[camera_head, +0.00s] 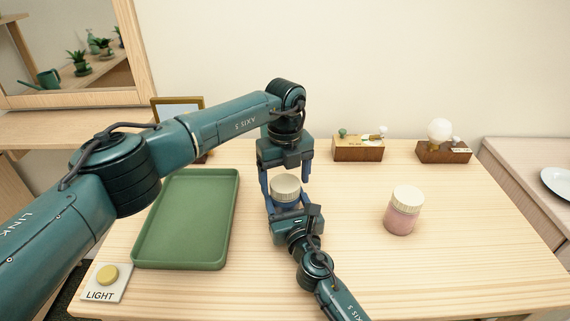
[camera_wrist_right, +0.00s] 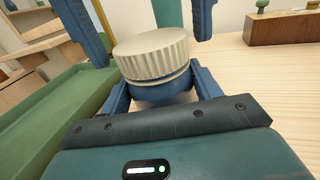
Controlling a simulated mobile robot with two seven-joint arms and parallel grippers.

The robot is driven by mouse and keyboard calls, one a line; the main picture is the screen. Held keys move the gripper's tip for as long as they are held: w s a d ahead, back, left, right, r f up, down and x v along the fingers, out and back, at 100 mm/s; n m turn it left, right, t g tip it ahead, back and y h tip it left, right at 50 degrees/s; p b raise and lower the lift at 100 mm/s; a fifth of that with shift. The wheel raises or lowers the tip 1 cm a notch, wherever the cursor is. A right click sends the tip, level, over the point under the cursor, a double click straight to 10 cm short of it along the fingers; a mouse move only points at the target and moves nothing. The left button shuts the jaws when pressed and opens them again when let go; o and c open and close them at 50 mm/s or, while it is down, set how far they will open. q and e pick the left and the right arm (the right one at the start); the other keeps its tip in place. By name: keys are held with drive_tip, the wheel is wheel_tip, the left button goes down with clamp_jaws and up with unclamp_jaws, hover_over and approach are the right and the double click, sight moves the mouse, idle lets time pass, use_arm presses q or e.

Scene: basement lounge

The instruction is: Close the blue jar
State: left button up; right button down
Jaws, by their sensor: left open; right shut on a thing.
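The blue jar (camera_head: 285,204) stands upright on the table in the head view, with a ribbed cream lid (camera_head: 286,184) on top. My right gripper (camera_head: 286,212) is shut on the jar's body, one finger on each side. In the right wrist view the lid (camera_wrist_right: 152,54) rests over the jar (camera_wrist_right: 165,92) and looks slightly tilted; whether it is tight cannot be told. My left gripper (camera_head: 285,179) comes down from above and is open. Its fingers hang on either side of the lid, apart from it in the right wrist view. The fingers partly hide the jar.
A green tray (camera_head: 146,255) lies left of the jar. A pink jar (camera_head: 400,221) with a cream lid stands to the right. Wooden boxes (camera_head: 358,154) (camera_head: 443,156) stand at the back. A light switch (camera_head: 107,281) is at front left. The front right of the table is clear.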

use_arm(q)
drive_tip(key=shift+f, duration=0.35)
drive_tip(key=shift+c, duration=0.3)
drive_tip(key=c, duration=1)
drive_tip(key=shift+o, duration=0.2)
drive_tip(key=m, duration=1.4)
drive_tip(key=shift+m, duration=0.3)
drive_tip(key=m, duration=0.4)
drive_tip(key=o, duration=1.1)
drive_tip(key=shift+r, duration=0.1)
